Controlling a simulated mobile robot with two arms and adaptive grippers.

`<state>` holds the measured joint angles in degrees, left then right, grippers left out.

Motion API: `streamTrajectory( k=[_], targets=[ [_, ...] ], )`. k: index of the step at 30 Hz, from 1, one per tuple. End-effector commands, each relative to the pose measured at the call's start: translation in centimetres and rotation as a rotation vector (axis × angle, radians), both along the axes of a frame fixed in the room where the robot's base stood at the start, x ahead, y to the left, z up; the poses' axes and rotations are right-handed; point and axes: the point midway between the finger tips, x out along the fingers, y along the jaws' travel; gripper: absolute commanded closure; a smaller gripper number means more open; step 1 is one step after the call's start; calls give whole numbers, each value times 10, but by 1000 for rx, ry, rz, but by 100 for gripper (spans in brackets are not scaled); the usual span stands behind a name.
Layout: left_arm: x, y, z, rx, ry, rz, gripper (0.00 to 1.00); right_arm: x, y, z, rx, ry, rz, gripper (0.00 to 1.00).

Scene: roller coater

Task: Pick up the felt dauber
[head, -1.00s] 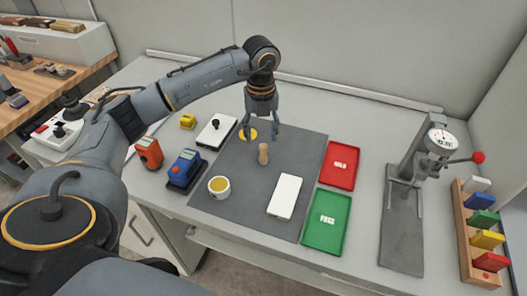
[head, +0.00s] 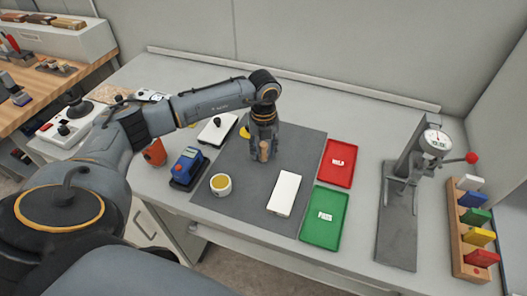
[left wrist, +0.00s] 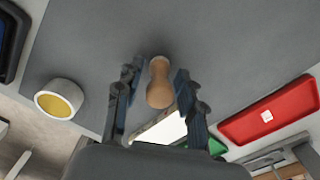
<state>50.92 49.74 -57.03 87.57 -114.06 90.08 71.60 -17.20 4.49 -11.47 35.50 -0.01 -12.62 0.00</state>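The felt dauber, a tan wooden peg-shaped piece (head: 264,151), stands on the dark grey mat (head: 230,205) in the head view. It also shows between the fingers in the left wrist view (left wrist: 160,84). My left gripper (head: 264,146) points down over it, with one finger on each side. In the left wrist view the left gripper's fingers (left wrist: 157,82) are open around the dauber, with a narrow gap on its left side; contact on the right side is unclear. The dauber's felt end cannot be made out. My right gripper is not in view.
A yellow-filled white cup (head: 221,184) and a white block (head: 284,194) sit on the mat nearby. A red tray (head: 338,175) and green tray (head: 325,230) lie right of it. A blue device (head: 187,168) stands left. A gauge stand (head: 405,190) is farther right.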

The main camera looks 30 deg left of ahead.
Motion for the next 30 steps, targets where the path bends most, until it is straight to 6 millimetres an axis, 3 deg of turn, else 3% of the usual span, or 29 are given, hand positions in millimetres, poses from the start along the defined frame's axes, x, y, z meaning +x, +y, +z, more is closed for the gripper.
streamTrajectory(
  k=[1,4,5,19,24,30],
  targets=[
    [0,0,0,0,0,0,78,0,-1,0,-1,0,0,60],
    [0,0,0,0,0,0,98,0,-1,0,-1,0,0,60],
    [0,0,0,0,0,0,100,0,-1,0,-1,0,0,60],
    [1,1,9,0,-4,2,100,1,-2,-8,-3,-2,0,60],
    [-1,-2,33,0,-5,-2,100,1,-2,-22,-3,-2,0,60],
    [-33,-25,79,0,-8,-6,100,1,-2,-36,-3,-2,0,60]
  ],
)
